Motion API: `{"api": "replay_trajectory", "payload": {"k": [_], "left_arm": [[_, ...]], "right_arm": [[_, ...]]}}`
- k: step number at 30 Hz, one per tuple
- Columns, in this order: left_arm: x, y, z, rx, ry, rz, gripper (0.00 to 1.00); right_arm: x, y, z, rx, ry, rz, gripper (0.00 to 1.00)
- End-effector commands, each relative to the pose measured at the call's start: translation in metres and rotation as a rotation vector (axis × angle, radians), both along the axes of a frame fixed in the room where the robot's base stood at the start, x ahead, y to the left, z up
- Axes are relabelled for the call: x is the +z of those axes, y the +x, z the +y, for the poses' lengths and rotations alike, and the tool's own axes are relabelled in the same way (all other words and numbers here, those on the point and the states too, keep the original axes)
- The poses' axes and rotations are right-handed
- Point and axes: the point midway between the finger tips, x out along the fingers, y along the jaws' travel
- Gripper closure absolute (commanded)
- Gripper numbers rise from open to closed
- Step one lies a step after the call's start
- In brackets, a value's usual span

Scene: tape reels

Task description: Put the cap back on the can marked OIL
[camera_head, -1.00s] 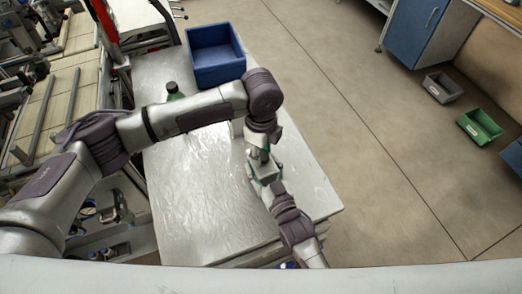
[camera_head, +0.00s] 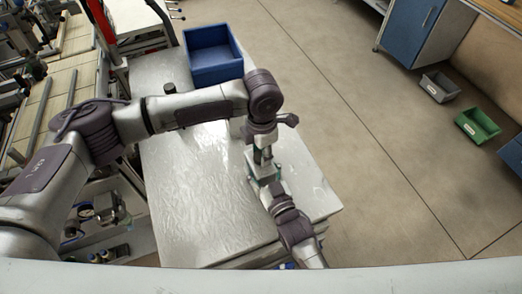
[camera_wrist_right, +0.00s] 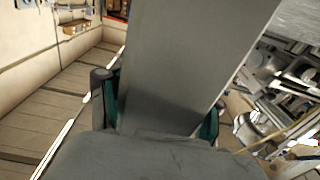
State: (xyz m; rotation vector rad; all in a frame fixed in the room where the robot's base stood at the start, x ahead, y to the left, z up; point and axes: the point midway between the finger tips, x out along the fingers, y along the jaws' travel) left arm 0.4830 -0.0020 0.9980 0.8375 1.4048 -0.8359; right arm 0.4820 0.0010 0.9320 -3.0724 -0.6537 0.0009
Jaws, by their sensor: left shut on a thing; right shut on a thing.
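My right gripper (camera_head: 264,178) comes in from the bottom right over the table's right part. In the right wrist view its fingers (camera_wrist_right: 160,110) with teal pads are shut on a large flat-sided grey body (camera_wrist_right: 185,65), seemingly the can; no OIL marking shows. In the head view the pale top of this held thing (camera_head: 262,169) shows between the two grippers. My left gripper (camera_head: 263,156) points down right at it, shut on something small. That thing, perhaps the cap, is hidden, and I cannot tell whether it touches the can.
The pale, shiny table (camera_head: 200,215) is mostly clear in front. A blue bin (camera_head: 215,70) stands at its back. A dark-topped bottle (camera_head: 169,88) is partly hidden behind my left arm. A pale object (camera_head: 237,128) stands beside my left wrist. Grey (camera_head: 440,88) and green (camera_head: 479,126) bins lie on the floor.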

Motion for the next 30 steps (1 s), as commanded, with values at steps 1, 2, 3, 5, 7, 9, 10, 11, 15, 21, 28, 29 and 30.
{"api": "replay_trajectory", "payload": {"k": [1, 2, 3, 5, 7, 9, 10, 11, 15, 21, 28, 29, 30], "left_arm": [[0.001, 0.000, 0.000, -0.007, -0.002, -0.001, 0.73], [0.001, 0.000, 0.000, -0.007, -0.002, -0.001, 0.73], [0.000, 0.000, 0.000, -0.006, -0.002, -0.001, 0.73], [0.001, 0.000, 0.000, -0.006, -0.002, -0.001, 0.73], [0.001, 0.000, 0.000, -0.005, -0.002, -0.001, 0.73], [0.001, 0.000, 0.000, -0.004, -0.002, -0.001, 0.53], [0.001, 0.000, 0.000, -0.004, -0.002, -0.001, 0.48], [0.001, 0.000, 0.000, -0.004, -0.002, -0.001, 0.43], [0.000, 0.000, 0.000, -0.003, -0.001, 0.000, 0.37], [0.001, 0.000, 0.000, -0.003, -0.001, 0.000, 0.37], [0.022, 0.000, 0.000, -0.003, -0.002, -0.002, 0.37], [0.026, 0.001, 0.000, -0.002, -0.001, -0.002, 0.37], [0.032, 0.001, 0.000, -0.002, -0.002, -0.002, 0.37]], "right_arm": [[0.001, 0.000, 0.000, 0.001, 0.000, -0.001, 1.00], [0.001, 0.000, 0.000, 0.001, 0.000, -0.001, 1.00], [0.001, 0.000, 0.000, 0.001, 0.000, -0.001, 1.00], [0.001, 0.000, 0.000, 0.001, 0.000, -0.001, 1.00], [0.001, 0.000, 0.000, 0.001, 0.000, -0.001, 1.00], [0.001, 0.000, 0.000, 0.001, 0.000, -0.001, 1.00], [0.001, 0.000, 0.000, 0.001, 0.000, -0.001, 1.00], [0.001, 0.000, 0.000, 0.001, 0.000, -0.001, 1.00], [0.001, 0.000, 0.000, 0.001, 0.000, -0.001, 1.00], [0.001, 0.000, 0.000, 0.001, 0.000, -0.001, 1.00], [0.001, 0.000, 0.001, 0.001, 0.000, -0.001, 1.00], [0.001, 0.000, 0.001, 0.001, 0.000, -0.001, 1.00], [0.001, 0.000, 0.001, 0.001, 0.000, -0.001, 1.00]]}}
